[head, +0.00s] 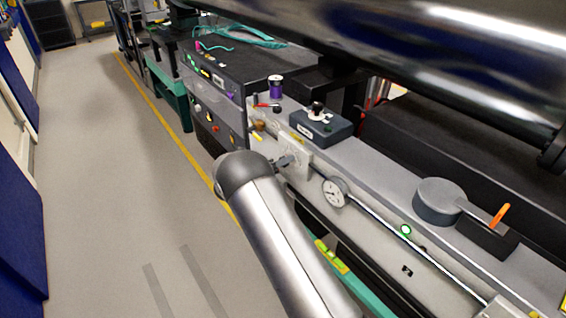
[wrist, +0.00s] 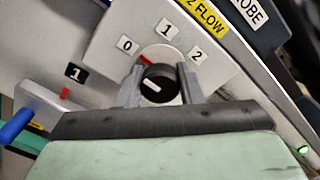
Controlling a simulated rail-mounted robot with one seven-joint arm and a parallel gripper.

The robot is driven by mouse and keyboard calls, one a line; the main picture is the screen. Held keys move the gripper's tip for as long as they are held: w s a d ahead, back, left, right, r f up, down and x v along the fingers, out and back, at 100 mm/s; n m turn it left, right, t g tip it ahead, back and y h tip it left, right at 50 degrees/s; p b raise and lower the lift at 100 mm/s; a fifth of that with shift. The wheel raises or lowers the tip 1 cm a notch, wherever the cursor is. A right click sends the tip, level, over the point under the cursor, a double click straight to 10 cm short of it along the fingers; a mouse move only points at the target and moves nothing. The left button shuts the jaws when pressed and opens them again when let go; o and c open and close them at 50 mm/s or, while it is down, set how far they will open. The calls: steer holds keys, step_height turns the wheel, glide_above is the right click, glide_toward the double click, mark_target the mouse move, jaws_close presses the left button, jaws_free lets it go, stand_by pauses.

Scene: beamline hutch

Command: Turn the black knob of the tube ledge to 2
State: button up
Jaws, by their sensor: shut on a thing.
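The black knob (wrist: 158,84) sits on a round white base on a light plate (wrist: 105,50) in the wrist view. The plate has labels 0 (wrist: 126,45), 1 (wrist: 167,28) and 2 (wrist: 197,54). A red mark on the base lies between 0 and 1. A short white bar crosses the knob's face, slightly tilted. My gripper (wrist: 159,88) has one grey finger on each side of the knob and is shut on it. In the head view my gripper (head: 284,161) is at the pale plate (head: 298,156) on the ledge front; the knob is hidden there.
A yellow FLOW label (wrist: 204,15) is above the plate. A blue-handled part (wrist: 17,123) is at lower left in the wrist view. In the head view a round gauge (head: 335,192) is right of my gripper, and a dark box (head: 320,127) stands on the ledge behind.

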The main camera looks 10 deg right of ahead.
steer(key=shift+f, duration=0.1)
steer(key=m+b, duration=0.2)
steer(key=m, duration=0.1)
steer(key=shift+b, duration=0.35)
steer(key=m+b, duration=0.2)
steer(key=m, duration=0.1)
steer(key=shift+s+m+b, duration=0.1)
steer(key=shift+m+b, duration=0.3)
steer(key=m+b, duration=0.2)
steer(key=m, duration=0.1)
steer(key=shift+f+m+b, duration=0.1)
steer(key=shift+m+b, duration=0.2)
steer(key=shift+b, duration=0.1)
steer(key=m+b, duration=0.3)
steer(key=shift+m, duration=0.3)
steer(key=m+b, duration=0.5)
steer(key=shift+f, duration=0.1)
steer(key=m+b, duration=0.2)
steer(key=b, duration=0.1)
steer(key=shift+s+m, duration=0.1)
steer(key=shift+m, duration=0.2)
steer(key=shift+m+b, duration=0.75)
steer(key=shift+m, duration=0.15)
steer(key=shift+r, duration=0.25)
